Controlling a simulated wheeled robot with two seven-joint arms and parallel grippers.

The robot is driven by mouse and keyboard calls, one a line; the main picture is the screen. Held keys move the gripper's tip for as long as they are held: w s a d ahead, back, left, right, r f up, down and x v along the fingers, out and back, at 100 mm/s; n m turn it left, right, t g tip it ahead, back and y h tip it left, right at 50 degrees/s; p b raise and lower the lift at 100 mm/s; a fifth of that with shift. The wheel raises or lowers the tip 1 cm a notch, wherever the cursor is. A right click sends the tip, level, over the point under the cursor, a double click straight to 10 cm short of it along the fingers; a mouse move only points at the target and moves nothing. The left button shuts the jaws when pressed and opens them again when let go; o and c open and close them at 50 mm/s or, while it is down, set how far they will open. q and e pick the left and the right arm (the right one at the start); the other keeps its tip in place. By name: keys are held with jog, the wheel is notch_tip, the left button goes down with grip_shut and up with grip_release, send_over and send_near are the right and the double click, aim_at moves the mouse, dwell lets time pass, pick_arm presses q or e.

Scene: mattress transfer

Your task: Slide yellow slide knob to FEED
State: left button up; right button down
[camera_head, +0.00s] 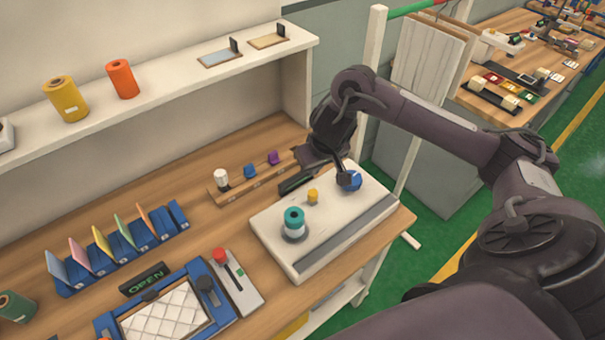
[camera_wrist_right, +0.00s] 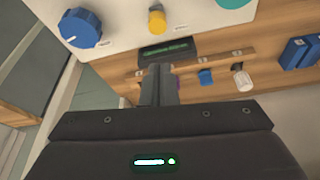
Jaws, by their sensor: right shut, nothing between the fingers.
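The yellow slide knob (camera_head: 313,197) stands on the white panel box (camera_head: 268,224), between a teal knob (camera_head: 294,222) and a blue knob (camera_head: 353,182). It also shows at the top of the right wrist view (camera_wrist_right: 157,20). No FEED marking can be read. My right gripper (camera_head: 344,180) is shut and empty above the far right part of the box. In the head view it overlaps the blue knob; in the wrist view its fingertips (camera_wrist_right: 159,70) are apart from both the yellow and blue knobs. My left gripper is not in view.
A dark display (camera_head: 297,182) sits behind the yellow knob. A wooden rack (camera_head: 240,187) with small coloured pieces stands behind the box. To the left are a red-button unit (camera_head: 237,283), a blue frame (camera_head: 107,325) and blue card holders (camera_head: 130,245). A shelf runs above.

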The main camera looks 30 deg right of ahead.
aim_at(313, 194)
jog(key=x, duration=0.1)
jog(key=b+x, duration=0.1)
jog(key=x, duration=0.1)
jog(key=shift+s+f+b, duration=0.15)
jog(key=shift+s+b, duration=0.1)
jog(key=shift+b, duration=0.1)
jog(key=x, duration=0.6)
jog(key=shift+w, duration=0.15)
jog(key=shift+w+f, duration=0.1)
jog(key=shift+f, duration=0.15)
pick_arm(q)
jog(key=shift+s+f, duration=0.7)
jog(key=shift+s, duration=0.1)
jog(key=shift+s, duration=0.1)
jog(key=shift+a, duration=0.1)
pick_arm(e)
jog(key=shift+d, duration=0.15)
